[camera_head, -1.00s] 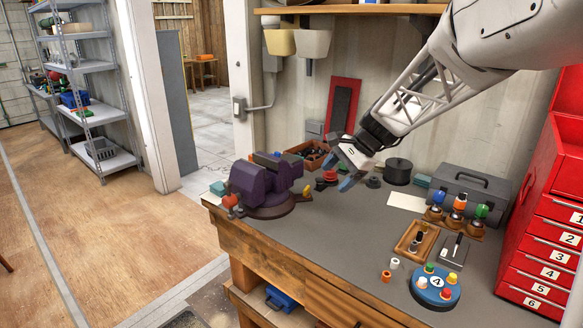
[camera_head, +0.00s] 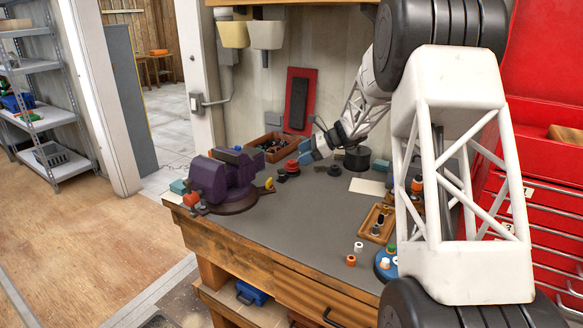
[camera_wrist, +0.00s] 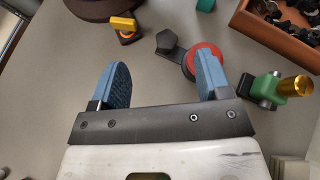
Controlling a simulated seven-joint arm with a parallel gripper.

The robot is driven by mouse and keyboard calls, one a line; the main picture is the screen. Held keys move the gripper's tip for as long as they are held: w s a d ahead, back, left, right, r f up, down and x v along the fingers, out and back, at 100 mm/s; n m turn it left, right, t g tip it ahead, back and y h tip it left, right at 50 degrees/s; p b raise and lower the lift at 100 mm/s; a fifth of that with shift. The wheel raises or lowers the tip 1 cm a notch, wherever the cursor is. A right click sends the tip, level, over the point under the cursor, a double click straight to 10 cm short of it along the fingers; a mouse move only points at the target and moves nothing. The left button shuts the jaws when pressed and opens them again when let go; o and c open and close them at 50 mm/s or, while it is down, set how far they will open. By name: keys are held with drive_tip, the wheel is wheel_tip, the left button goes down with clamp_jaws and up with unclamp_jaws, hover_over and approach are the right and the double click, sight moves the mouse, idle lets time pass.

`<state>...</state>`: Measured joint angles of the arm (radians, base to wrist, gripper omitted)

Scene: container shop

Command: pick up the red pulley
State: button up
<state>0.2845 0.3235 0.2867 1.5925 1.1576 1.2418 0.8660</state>
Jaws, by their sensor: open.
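The red pulley (camera_head: 292,166) appears as a small red disc on the grey bench, right of the purple vise. In the wrist view, a round red piece (camera_wrist: 211,52) with a dark arm and a black knob beside it lies partly behind my right finger. My gripper (camera_head: 306,152) has blue fingers and is just to the right of and above the red disc. In the wrist view my gripper (camera_wrist: 161,66) is open, with nothing between its fingers. The right finger overlaps the red piece in the picture; I cannot tell whether they touch.
The purple vise (camera_head: 215,182) stands at left. A wooden bin (camera_head: 262,148) of dark parts is behind. A green piece with a gold knob (camera_wrist: 275,90) and a yellow-topped piece (camera_wrist: 124,27) lie near my fingers. A black round container (camera_head: 357,158) stands right.

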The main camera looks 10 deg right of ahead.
sight(294, 161)
drive_tip(key=w+d+f+m, duration=0.1)
drive_tip(key=w, duration=0.1)
drive_tip(key=w+d+f+t, duration=0.1)
drive_tip(key=w+f, duration=0.1)
drive_tip(key=w+d+f+m+y, duration=0.1)
drive_tip(key=w+d, duration=0.1)
drive_tip(key=shift+f+m, duration=0.2)
drive_tip(key=shift+m, duration=0.1)
drive_tip(key=shift+x, duration=1.3)
drive_tip(key=shift+x, duration=2.65)
drive_tip(key=shift+f, duration=0.15)
